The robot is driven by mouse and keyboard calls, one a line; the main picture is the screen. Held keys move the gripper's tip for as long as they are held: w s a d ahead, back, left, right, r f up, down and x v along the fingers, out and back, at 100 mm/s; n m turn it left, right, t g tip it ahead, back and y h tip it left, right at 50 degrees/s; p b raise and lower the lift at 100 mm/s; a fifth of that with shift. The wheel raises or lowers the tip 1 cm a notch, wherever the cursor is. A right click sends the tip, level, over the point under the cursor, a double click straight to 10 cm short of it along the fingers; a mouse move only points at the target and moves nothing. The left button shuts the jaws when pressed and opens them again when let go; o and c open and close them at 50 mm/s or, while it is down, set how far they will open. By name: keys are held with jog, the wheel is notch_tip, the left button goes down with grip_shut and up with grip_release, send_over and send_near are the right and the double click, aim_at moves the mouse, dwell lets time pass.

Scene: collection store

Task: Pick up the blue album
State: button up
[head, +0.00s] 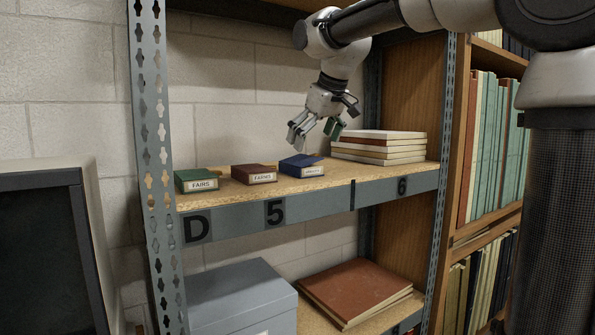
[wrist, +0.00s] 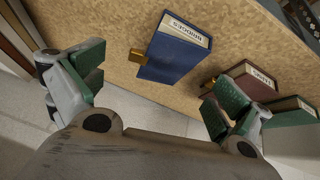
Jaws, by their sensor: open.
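The blue album (head: 303,164) lies on the upper shelf, right of the maroon one, with a white label on its front edge. In the wrist view the blue album (wrist: 178,50) shows at the upper middle, its label reading "BRIDGES" upside down, with a brass-coloured piece at its side. My gripper (head: 314,137) is open and empty, above the blue album and apart from it. In the wrist view my gripper (wrist: 160,80) has its green-padded fingers spread to either side of the album's lower end.
A maroon "FARMS" album (head: 254,174) and a green "FAIRS" album (head: 197,180) lie to the left. A stack of pale books (head: 378,148) lies close on the right. A perforated metal upright (head: 151,120) borders the shelf (head: 345,174). A grey box (head: 242,290) stands below.

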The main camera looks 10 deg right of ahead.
aim_at(304, 158)
jog(key=x, duration=0.7)
jog(key=shift+w+a, duration=0.3)
jog(key=shift+a, duration=0.15)
jog(key=c, duration=0.9)
